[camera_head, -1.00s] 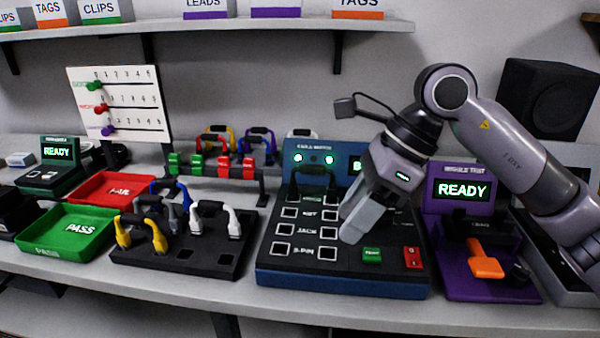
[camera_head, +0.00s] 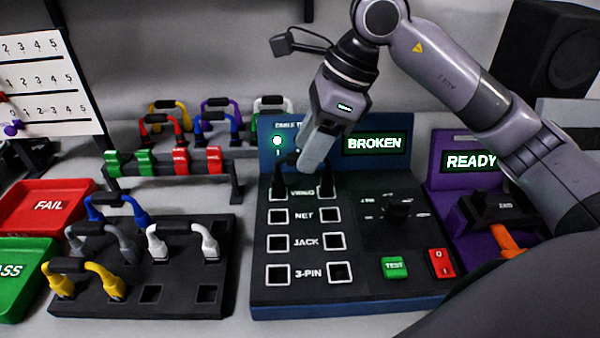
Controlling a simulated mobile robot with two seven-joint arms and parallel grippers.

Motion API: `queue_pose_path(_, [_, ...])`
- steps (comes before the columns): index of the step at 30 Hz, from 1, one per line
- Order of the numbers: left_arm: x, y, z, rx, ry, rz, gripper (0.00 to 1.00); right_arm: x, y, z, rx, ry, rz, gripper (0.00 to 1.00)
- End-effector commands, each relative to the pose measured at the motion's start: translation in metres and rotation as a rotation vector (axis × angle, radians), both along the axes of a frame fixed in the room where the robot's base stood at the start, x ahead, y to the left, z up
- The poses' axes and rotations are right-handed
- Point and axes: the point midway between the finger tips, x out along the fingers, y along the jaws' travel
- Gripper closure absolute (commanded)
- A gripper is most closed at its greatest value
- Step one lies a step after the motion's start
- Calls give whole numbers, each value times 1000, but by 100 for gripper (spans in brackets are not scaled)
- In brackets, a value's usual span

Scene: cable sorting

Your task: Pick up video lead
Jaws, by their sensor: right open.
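The video lead (camera_head: 279,179) is black and stands plugged into the two sockets of the VIDEO row on the blue-and-black cable tester (camera_head: 300,308). Its left plug and right plug (camera_head: 327,183) show; most of its top grip is hidden behind my gripper. My right gripper (camera_head: 311,164) points down at the lead, its fingertips at the top of the lead between the two plugs. It is open; I cannot tell whether the fingers touch the lead. The tester's screen (camera_head: 374,143) reads BROKEN. My left gripper is not in view.
A black holder (camera_head: 225,240) with yellow, grey, blue and white leads stands left of the tester. The red FAIL tray (camera_head: 30,205) and green PASS tray (camera_head: 15,290) are at far left. A purple tester (camera_head: 440,150) stands at right.

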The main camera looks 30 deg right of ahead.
Motion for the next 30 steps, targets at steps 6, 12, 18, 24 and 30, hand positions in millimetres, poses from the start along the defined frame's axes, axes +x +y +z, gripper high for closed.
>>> queue_pose_path(6, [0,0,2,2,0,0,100,6,10,-31,0,3,0,51])
queue_pose_path(12, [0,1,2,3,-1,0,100,9,15,-44,1,0,0,51])
queue_pose_path(18, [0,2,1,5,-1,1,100,9,15,-44,1,0,0,58])
queue_pose_path(24, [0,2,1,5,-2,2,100,9,15,-44,1,0,0,100])
queue_pose_path(30, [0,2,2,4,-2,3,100,9,15,-43,1,-2,0,100])
